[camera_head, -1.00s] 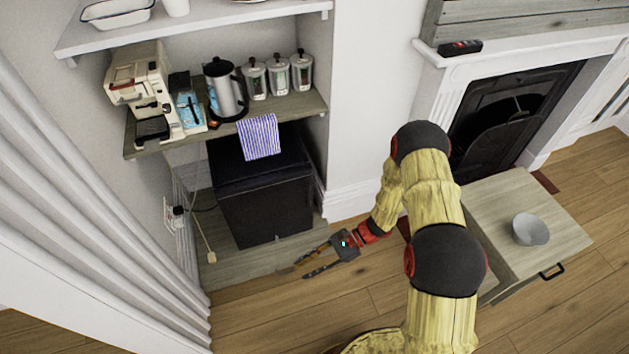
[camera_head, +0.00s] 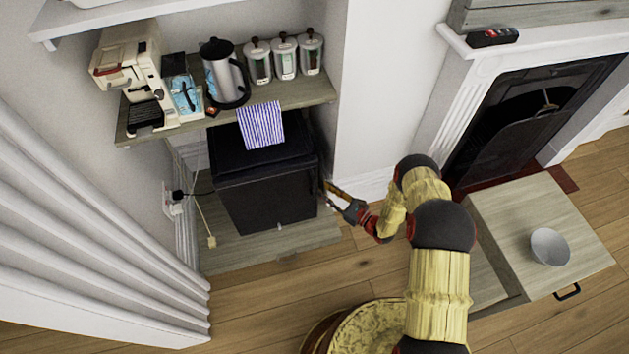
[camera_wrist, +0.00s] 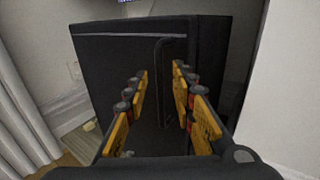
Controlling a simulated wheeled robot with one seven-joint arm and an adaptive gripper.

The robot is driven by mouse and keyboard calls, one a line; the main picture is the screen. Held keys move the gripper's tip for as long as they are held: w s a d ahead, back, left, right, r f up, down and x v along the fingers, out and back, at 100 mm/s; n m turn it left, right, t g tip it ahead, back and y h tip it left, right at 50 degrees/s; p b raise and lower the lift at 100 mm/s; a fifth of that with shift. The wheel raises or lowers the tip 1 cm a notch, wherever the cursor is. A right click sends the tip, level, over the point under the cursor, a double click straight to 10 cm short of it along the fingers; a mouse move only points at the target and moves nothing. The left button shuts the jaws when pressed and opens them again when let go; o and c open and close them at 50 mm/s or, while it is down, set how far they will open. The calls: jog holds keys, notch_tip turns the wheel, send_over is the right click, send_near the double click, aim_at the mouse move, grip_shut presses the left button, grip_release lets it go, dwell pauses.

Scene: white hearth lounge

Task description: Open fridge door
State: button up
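The black fridge (camera_head: 268,204) stands under the lower shelf, and its door looks shut. It fills the middle of the wrist view (camera_wrist: 105,60). There a thin dark vertical handle (camera_wrist: 162,75) shows on the door, between my fingers in the picture. My gripper (camera_head: 328,193) is beside the fridge's front right edge in the head view. In the wrist view my gripper (camera_wrist: 160,72) is open, with orange finger pads apart. I cannot tell whether the fingers touch the door or handle.
A striped towel (camera_head: 261,125) hangs from the shelf (camera_head: 290,95) over the fridge top. The shelf holds a coffee machine, kettle and canisters. A wall (camera_head: 375,90) stands right of the fridge. A low cabinet (camera_head: 530,210) with a bowl (camera_head: 549,247) is at right.

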aim_at(313, 182)
jog(key=b+x, duration=0.1)
jog(key=x, duration=0.5)
jog(key=shift+w+a, duration=0.2)
jog(key=shift+a, duration=0.1)
jog(key=shift+c, duration=0.8)
grip_shut()
